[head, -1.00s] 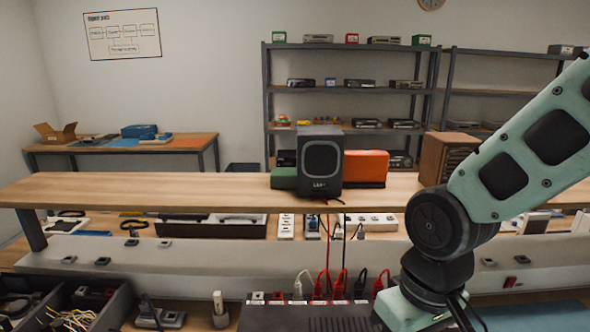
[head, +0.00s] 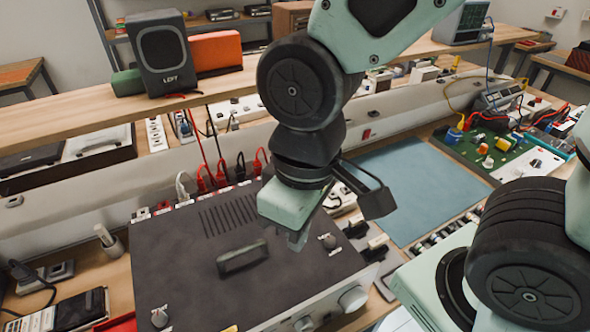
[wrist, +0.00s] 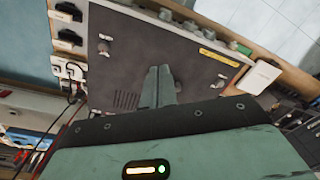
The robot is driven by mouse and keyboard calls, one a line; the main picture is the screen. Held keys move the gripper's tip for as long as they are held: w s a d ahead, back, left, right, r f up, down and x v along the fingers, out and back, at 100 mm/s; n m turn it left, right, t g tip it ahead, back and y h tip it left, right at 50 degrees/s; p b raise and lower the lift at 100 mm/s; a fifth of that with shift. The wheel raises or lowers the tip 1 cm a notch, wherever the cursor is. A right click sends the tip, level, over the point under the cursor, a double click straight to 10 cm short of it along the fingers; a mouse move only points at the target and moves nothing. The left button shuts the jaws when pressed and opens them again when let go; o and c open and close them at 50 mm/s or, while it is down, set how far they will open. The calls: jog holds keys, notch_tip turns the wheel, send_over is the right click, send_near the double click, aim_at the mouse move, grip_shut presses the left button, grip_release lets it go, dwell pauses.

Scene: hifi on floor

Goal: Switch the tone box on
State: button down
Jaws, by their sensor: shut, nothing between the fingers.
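A large dark box (head: 190,265) with a top handle (head: 242,257), vents and a pale front panel with knobs (head: 353,298) lies on the bench. I cannot read a label naming it as the tone box, and its switch cannot be made out. My gripper (head: 298,240) is shut and empty above the right part of its top. In the wrist view my gripper (wrist: 160,72) has its fingers together over the dark box top (wrist: 135,45), which bears a yellow label (wrist: 220,57). Whether the fingertips touch it cannot be told.
Red and white plugs (head: 205,178) stand along the box's back edge. A speaker marked LEFT (head: 165,55) and an orange box (head: 216,52) stand on the raised shelf. Right are a blue mat (head: 415,185) and a green circuit board (head: 488,150). Black plugs crowd the box's right side.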

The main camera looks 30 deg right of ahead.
jog(key=w+d+f+m+b, duration=0.1)
jog(key=w+d+f+m, duration=0.2)
jog(key=w+m, duration=0.4)
jog(key=w+d+f+m+b, duration=0.2)
jog(key=w+d+f+m, duration=0.15)
jog(key=w+m, duration=0.4)
jog(key=w+d+f+m, duration=0.2)
jog(key=w+d+m, duration=0.2)
jog(key=d+m, duration=0.1)
jog(key=w+d+f+m+t+b, duration=0.1)
jog(key=w+d+m, duration=0.3)
jog(key=d, duration=0.3)
jog(key=shift+d+f+m+h+b, duration=0.3)
jog(key=shift+d+f+m+h, duration=0.1)
jog(key=shift+m, duration=0.15)
jog(key=shift+w+f, duration=0.1)
jog(key=f, duration=0.4)
jog(key=w+f+p, duration=0.1)
jog(key=f, duration=0.8)
jog(key=shift+w+f+p, duration=0.3)
jog(key=shift+w+f, duration=0.05)
jog(key=shift+f, duration=0.15)
jog(key=shift+s, duration=0.75)
